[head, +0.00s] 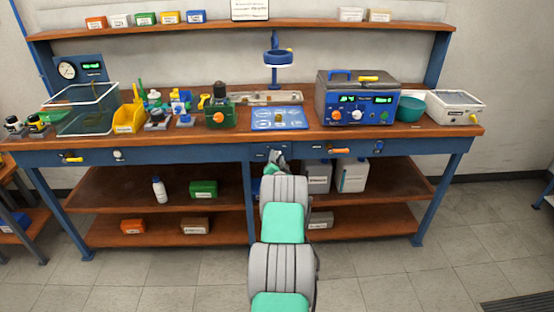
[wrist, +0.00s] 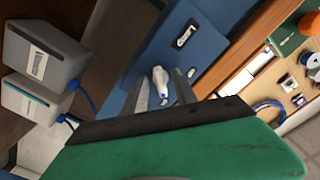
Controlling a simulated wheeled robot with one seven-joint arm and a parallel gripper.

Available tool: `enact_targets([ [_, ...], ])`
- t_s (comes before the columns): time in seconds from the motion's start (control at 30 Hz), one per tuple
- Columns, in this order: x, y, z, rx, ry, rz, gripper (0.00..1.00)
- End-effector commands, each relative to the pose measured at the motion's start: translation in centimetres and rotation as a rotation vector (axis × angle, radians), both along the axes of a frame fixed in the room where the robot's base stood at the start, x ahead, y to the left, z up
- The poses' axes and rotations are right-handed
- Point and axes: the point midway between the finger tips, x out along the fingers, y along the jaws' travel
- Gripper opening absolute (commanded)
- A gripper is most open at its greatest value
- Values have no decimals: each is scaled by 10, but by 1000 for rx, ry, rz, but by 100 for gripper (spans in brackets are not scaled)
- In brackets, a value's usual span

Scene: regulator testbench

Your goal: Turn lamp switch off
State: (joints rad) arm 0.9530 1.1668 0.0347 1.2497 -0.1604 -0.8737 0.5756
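A white lever switch (wrist: 160,79) with a bluish lower end sits on the blue front panel of the bench, below a small label plate (wrist: 186,36). My gripper (wrist: 162,88) is open, with one finger on each side of the lever in the wrist view. Gaps show between the lever and both fingers; I cannot tell its depth between them. In the head view my gripper (head: 278,158) is at the middle of the bench's front panel, and my arm hides the lever. A blue ring-shaped lamp (head: 278,58) stands on the bench above.
The wooden benchtop (head: 430,129) holds a blue power unit (head: 357,112), a green device (head: 219,116) and a flat blue panel (head: 266,119). White containers (head: 352,175) stand on the shelf below.

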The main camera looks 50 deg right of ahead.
Motion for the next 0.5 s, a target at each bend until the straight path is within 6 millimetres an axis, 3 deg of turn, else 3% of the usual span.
enact_targets([
  [0.07,0,0,0,0,0,0,33],
  [0.5,0,0,0,-1,1,0,0],
])
